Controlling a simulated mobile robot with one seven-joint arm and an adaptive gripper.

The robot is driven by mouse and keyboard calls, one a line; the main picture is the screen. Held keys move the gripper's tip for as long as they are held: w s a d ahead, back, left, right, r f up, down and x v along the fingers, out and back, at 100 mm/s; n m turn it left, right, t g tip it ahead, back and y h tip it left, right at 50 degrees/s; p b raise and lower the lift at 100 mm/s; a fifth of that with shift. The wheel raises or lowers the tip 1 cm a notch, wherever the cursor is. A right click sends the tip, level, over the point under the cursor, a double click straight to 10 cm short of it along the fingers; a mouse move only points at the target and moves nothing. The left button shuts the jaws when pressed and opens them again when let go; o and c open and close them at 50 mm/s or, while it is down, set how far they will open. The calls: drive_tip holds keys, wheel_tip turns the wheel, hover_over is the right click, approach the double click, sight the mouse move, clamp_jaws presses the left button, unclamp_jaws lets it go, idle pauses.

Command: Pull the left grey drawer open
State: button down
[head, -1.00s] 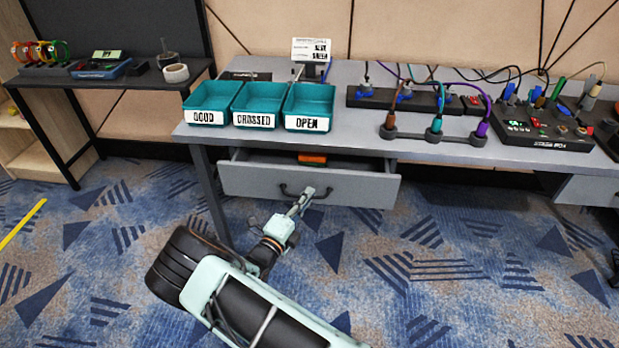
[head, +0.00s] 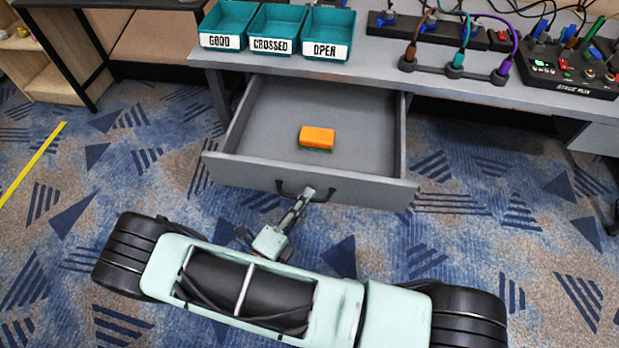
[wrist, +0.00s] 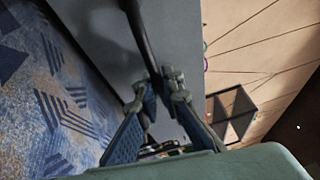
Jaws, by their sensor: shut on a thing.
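The left grey drawer (head: 245,174) is pulled well out from under the table, and its inside shows. An orange block with a dark green underside (head: 317,137) lies on the drawer floor. My gripper (head: 304,197) is at the front of the drawer, shut on the black handle (head: 325,194). In the wrist view the two fingers of my gripper (wrist: 160,83) close around the dark handle bar (wrist: 142,40), with the grey drawer front (wrist: 95,45) behind it. Part of the handle is hidden by the fingers.
Teal bins labelled GOOD, CROSSED and OPEN (head: 275,28) stand on the grey table (head: 375,57) above the drawer. Cable fixtures (head: 455,70) and a control box (head: 570,70) stand to the right. The carpet (head: 465,240) right of the drawer is clear.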

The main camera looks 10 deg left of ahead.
drive_tip(key=shift+s+a, duration=0.1)
drive_tip(key=shift+s, duration=1.2)
drive_tip(key=c, duration=2.1)
unclamp_jaws()
drive_tip(key=v, duration=1.2)
drive_tip(key=shift+s, duration=0.1)
